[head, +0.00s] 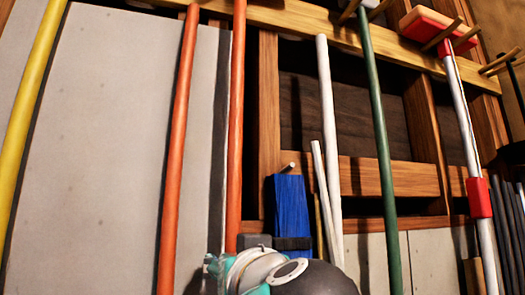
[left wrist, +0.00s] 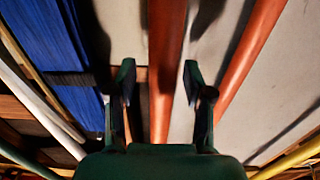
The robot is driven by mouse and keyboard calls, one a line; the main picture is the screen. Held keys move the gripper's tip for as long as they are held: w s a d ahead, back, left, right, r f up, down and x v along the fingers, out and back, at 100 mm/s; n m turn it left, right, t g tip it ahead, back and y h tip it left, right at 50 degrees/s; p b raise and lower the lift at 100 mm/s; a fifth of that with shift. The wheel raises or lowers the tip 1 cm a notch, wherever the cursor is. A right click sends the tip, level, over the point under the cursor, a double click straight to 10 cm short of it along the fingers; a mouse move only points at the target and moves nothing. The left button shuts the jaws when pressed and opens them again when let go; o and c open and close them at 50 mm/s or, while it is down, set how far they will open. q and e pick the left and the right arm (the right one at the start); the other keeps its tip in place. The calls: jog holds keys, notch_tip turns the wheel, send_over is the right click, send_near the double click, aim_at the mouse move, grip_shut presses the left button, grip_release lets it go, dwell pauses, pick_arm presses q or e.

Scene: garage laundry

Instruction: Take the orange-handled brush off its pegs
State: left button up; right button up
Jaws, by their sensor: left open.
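Two orange handles hang upright side by side against the wall in the head view, a left one (head: 178,150) and a right one (head: 236,120). I cannot tell which belongs to the brush; no brush head shows on either. In the left wrist view my left gripper (left wrist: 159,78) is open, with its two fingers on either side of one orange handle (left wrist: 165,45), not closed on it. The other orange handle (left wrist: 250,50) is to the right there. In the head view my arm covers the lower end of the right handle. My right gripper is not in view.
A blue brush-like thing (head: 289,205) hangs close to the right, with white poles (head: 328,120) and a green pole (head: 378,130) beyond. A yellow pole (head: 28,110) stands far left. A red-and-white tool (head: 460,110) hangs at right. A wooden rail (head: 290,18) runs along the top.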

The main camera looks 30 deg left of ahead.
pick_arm(q)
jog(key=shift+s+d+r, duration=0.1)
jog(key=shift+s, duration=0.2)
jog(key=shift+c, duration=0.2)
jog(key=shift+w, duration=0.2)
jog(key=c, duration=0.5)
grip_shut()
